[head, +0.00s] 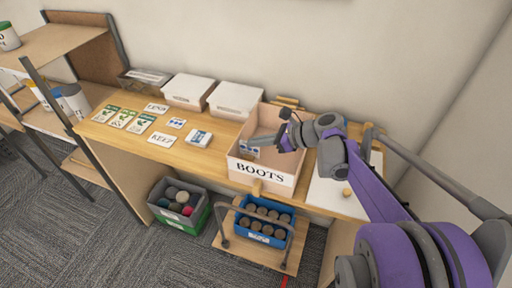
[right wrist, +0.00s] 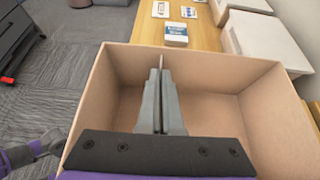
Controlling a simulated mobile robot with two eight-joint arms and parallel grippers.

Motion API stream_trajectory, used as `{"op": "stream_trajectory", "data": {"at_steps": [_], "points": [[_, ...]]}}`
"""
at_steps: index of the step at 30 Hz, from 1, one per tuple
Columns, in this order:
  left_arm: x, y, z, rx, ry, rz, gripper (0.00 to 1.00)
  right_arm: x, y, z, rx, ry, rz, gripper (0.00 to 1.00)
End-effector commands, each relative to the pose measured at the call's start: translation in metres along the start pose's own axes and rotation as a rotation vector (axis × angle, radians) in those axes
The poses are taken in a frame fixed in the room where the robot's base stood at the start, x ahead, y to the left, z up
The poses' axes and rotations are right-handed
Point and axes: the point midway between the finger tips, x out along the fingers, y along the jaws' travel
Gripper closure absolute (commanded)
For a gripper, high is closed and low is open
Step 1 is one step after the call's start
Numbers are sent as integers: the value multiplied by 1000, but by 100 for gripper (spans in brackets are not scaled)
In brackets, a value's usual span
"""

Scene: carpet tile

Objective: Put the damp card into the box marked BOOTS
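The open pinkish-tan box marked BOOTS (head: 260,173) stands near the front edge of the wooden table; its walls also surround my gripper in the right wrist view (right wrist: 262,78). My right gripper (head: 262,144) reaches in from the right over the box opening. Its fingers (right wrist: 161,85) are shut on a thin card, seen edge-on in the right wrist view (right wrist: 161,61). In the head view a small white and blue card (head: 249,150) shows at the fingertips, inside the box's outline. I cannot tell its dampness. My left gripper is not in view.
A white and blue stack of cards (head: 199,138) lies left of the box, near the KEEP label (head: 162,140) and several green packets (head: 123,118). Two white lidded boxes (head: 236,99) stand behind. A blue crate (head: 263,230) of jars sits below. A white board (head: 335,198) lies right.

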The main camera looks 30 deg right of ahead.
Motion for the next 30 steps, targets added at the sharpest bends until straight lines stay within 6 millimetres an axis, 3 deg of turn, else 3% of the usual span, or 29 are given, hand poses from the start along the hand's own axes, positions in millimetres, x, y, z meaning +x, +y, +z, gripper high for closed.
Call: {"op": "stream_trajectory", "data": {"at_steps": [4,17,22,30], "points": [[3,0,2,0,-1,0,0,10,0,-18,0,0,0,100],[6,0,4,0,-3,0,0,13,0,-24,0,0,0,100],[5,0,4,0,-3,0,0,12,0,-22,0,0,-1,69],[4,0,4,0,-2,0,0,12,0,-22,0,0,-1,68]]}}
